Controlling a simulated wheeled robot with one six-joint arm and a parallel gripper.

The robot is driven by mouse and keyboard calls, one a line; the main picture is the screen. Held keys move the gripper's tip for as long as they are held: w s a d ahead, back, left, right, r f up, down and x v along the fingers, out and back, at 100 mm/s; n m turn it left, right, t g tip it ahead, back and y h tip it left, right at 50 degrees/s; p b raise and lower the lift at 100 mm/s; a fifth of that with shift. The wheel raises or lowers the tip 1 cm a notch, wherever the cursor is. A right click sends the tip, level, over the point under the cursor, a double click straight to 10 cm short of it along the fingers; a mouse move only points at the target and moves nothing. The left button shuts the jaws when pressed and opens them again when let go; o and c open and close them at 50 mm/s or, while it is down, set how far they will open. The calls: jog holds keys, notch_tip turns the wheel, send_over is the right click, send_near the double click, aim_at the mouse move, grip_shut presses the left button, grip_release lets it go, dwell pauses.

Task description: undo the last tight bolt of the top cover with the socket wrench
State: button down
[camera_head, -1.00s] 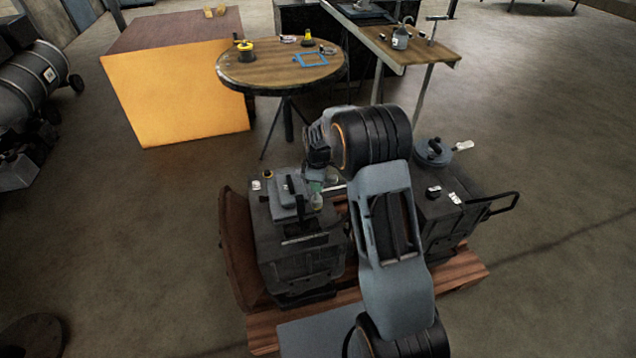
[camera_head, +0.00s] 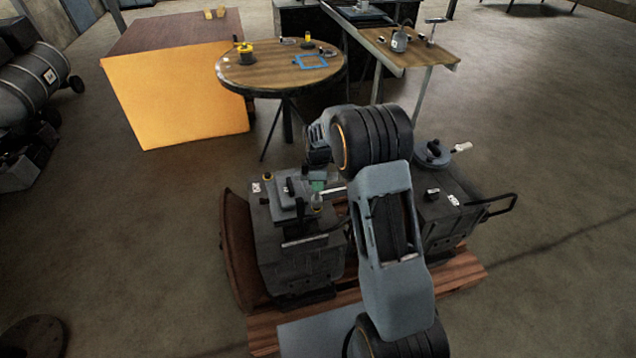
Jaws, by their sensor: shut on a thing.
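The grey top cover (camera_head: 283,203) lies on the dark engine block (camera_head: 280,242) at the picture's middle, with a dark upright piece on it. My gripper (camera_head: 318,177) hangs from my wrist over the right edge of the cover. It is small and partly hidden by my arm. It is shut on what seems to be the socket wrench (camera_head: 318,187), of which a greenish part shows just below it. The wrench's lower end is close to the cover's right side. Whether it sits on a bolt cannot be told, and I cannot make out the bolt itself.
The block stands on a wooden pallet (camera_head: 462,274). A second dark unit (camera_head: 446,220) with a black handle stands to the right, behind my arm. A round table (camera_head: 270,72) and a bench (camera_head: 440,55) with small items stand behind.

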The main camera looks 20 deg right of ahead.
jog(key=m, duration=0.4)
jog(key=shift+m, duration=0.3)
jog(key=m, duration=0.4)
jog(key=shift+a, duration=0.1)
jog(key=m, duration=0.4)
jog(key=shift+m, duration=0.4)
jog(key=m, duration=0.3)
jog(key=shift+a+m, duration=0.1)
jog(key=shift+m, duration=0.3)
jog(key=m, duration=0.3)
jog(key=shift+m, duration=0.4)
jog(key=m, duration=0.3)
jog(key=shift+a+m, duration=0.1)
jog(key=shift+m, duration=0.3)
jog(key=m, duration=0.8)
jog(key=shift+a, duration=0.1)
